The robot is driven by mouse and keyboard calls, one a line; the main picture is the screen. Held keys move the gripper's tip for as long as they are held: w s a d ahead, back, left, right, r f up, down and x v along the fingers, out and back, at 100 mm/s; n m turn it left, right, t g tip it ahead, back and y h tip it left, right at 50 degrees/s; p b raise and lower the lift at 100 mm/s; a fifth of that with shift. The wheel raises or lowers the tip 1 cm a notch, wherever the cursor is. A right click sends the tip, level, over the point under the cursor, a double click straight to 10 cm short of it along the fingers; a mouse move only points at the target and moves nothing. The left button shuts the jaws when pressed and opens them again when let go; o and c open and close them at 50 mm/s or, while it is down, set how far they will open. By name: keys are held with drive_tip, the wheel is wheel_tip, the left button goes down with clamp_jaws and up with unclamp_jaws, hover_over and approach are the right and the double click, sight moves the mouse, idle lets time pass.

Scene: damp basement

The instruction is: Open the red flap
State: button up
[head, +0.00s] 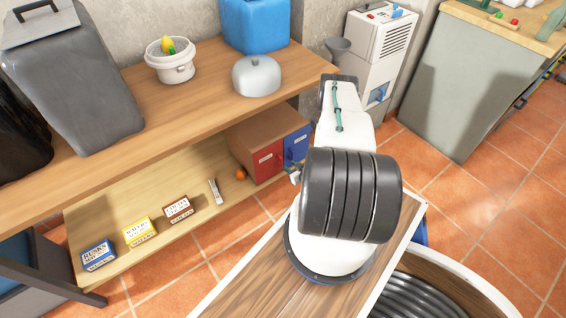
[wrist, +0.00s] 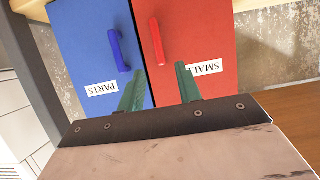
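The red flap (head: 265,164) is the left front of a wooden box on the lower shelf in the head view, and looks closed. In the wrist view the red flap (wrist: 222,40) fills the upper right, with an upright red bar handle (wrist: 157,41) near its edge beside the blue flap and a white label, upside down. My gripper (wrist: 160,86) is open, its two green fingers apart and nothing between them. The fingertips point at the flaps below the red handle in the picture. I cannot tell how far off they are. In the head view my arm hides most of the gripper.
The blue flap (wrist: 98,45) with its blue handle (wrist: 119,46) adjoins the red one. An orange ball (head: 240,173) and a small light-coloured object (head: 215,191) lie on the lower shelf (head: 150,200) left of the box. The upper shelf (head: 210,90) overhangs the box.

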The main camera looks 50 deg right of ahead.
sight(282, 161)
drive_tip(key=x, duration=0.6)
drive_tip(key=shift+w+d+f, duration=0.1)
drive_tip(key=shift+w+d, duration=0.05)
drive_tip(key=shift+w, duration=0.2)
clamp_jaws()
